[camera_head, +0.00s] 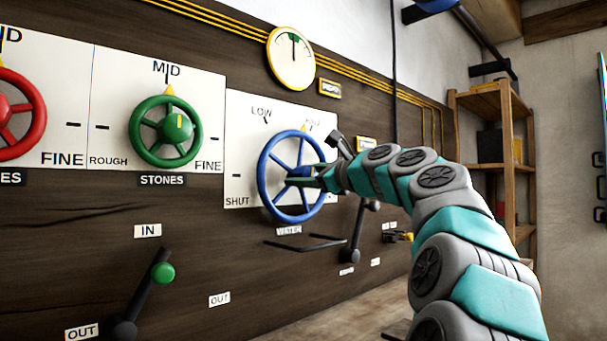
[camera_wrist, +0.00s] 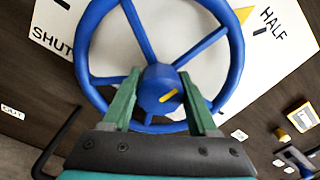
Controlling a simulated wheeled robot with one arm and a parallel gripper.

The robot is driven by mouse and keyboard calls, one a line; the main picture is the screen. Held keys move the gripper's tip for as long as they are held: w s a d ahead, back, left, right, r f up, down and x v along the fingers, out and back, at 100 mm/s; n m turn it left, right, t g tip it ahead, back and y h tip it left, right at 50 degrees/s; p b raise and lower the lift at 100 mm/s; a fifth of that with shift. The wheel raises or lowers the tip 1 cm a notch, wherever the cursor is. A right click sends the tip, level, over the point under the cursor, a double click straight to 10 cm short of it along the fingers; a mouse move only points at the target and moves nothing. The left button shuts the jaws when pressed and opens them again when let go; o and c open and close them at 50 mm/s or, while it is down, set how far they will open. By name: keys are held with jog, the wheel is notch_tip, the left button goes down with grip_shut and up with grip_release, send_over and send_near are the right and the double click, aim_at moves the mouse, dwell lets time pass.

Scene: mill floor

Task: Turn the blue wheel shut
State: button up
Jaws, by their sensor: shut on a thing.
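The blue wheel (camera_head: 264,168) is mounted on a white plate (camera_head: 240,128) marked LOW, HALF and SHUT, with a WATER label below. A yellow triangle at its rim sits near HALF. My gripper (camera_head: 318,178) reaches in from the right to the wheel's hub. In the wrist view my gripper (camera_wrist: 160,76) has its two green fingers on either side of the blue hub (camera_wrist: 158,84), shut on it. The hub bears a short yellow mark. The rim and spokes of the blue wheel (camera_wrist: 95,25) show beyond the fingers; its lower part is hidden.
A green wheel (camera_head: 135,125) and a red wheel (camera_head: 38,115) are to the left. A green-knobbed lever (camera_head: 163,273) is at lower left. A dark lever (camera_head: 355,240) stands out below the blue wheel. A round gauge (camera_head: 292,60) hangs above. Wooden shelves (camera_head: 490,105) stand right.

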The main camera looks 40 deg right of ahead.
jog(key=n, duration=0.5)
jog(key=shift+a+n, duration=0.1)
jog(key=shift+n, duration=0.2)
jog(key=n, duration=0.2)
jog(key=n+b, duration=0.1)
jog(key=n, duration=0.2)
jog(key=shift+f+n+b, duration=0.25)
jog(key=shift+n+b, duration=0.05)
jog(key=shift+b, duration=0.1)
jog(key=n+b, duration=0.1)
jog(key=n, duration=0.4)
jog(key=shift+n+b, duration=0.55)
jog(key=shift+n, duration=1.75)
jog(key=o, duration=1.4)
jog(key=shift+c, duration=0.2)
jog(key=shift+s, duration=0.1)
